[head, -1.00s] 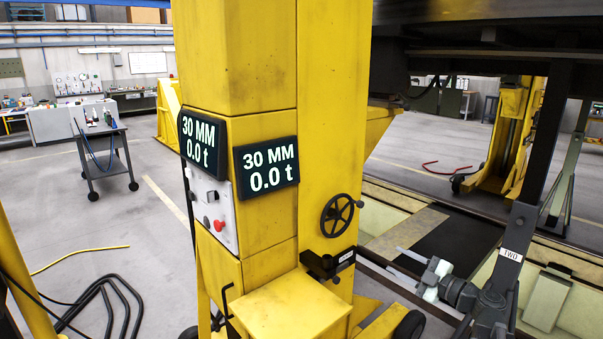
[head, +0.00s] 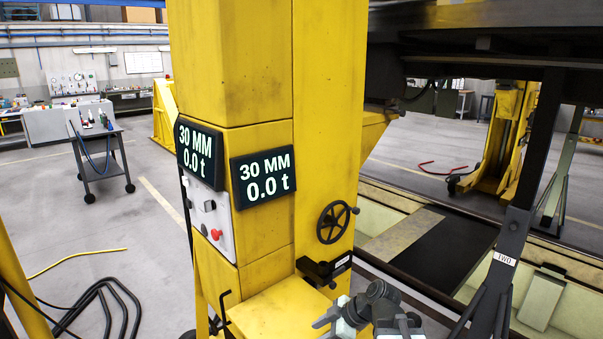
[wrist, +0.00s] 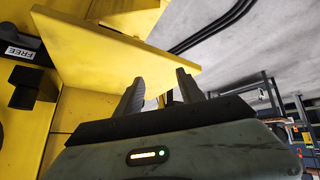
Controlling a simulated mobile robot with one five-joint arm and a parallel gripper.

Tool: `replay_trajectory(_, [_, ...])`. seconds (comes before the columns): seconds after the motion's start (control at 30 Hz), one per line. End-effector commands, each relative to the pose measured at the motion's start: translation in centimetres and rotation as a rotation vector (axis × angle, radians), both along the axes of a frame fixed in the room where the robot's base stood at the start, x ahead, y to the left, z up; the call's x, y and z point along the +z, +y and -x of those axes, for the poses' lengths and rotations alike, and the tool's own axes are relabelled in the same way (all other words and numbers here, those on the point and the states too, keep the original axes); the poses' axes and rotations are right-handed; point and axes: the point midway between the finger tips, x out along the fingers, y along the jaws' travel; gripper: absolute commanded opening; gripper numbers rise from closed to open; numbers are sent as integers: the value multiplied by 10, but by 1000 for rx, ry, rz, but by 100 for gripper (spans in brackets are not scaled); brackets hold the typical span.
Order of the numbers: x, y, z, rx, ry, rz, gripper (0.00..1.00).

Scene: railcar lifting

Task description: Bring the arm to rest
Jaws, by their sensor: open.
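My gripper (head: 322,322) is low in the head view, in front of the yellow lifting column (head: 325,100) and near its yellow lower housing (head: 280,305). In the wrist view its two dark fingers (wrist: 160,90) stand apart with nothing between them. A yellow plate (wrist: 110,50) lies beyond the fingers there. Part of my arm (head: 385,300) shows beside the gripper, cut off by the lower picture edge.
The column carries two displays (head: 262,176) reading 30 MM and 0.0 t, a control panel (head: 212,218) with a red button, and a black handwheel (head: 334,222). A dark support (head: 510,220) stands right. Black cables (head: 100,300) lie on the left floor.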

Motion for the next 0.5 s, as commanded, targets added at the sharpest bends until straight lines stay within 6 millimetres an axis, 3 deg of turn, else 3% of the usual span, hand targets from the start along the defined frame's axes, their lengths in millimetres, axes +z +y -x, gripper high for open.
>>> replay_trajectory(0.13, [-36, -39, 30, -378, 335, 225, 45])
replay_trajectory(0.3, [-52, -104, 52, -961, 556, 396, 45])
replay_trajectory(0.4, [-53, -122, 58, -1213, 616, 410, 45])
replay_trajectory(0.5, [-53, -123, 61, -1352, 662, 383, 45])
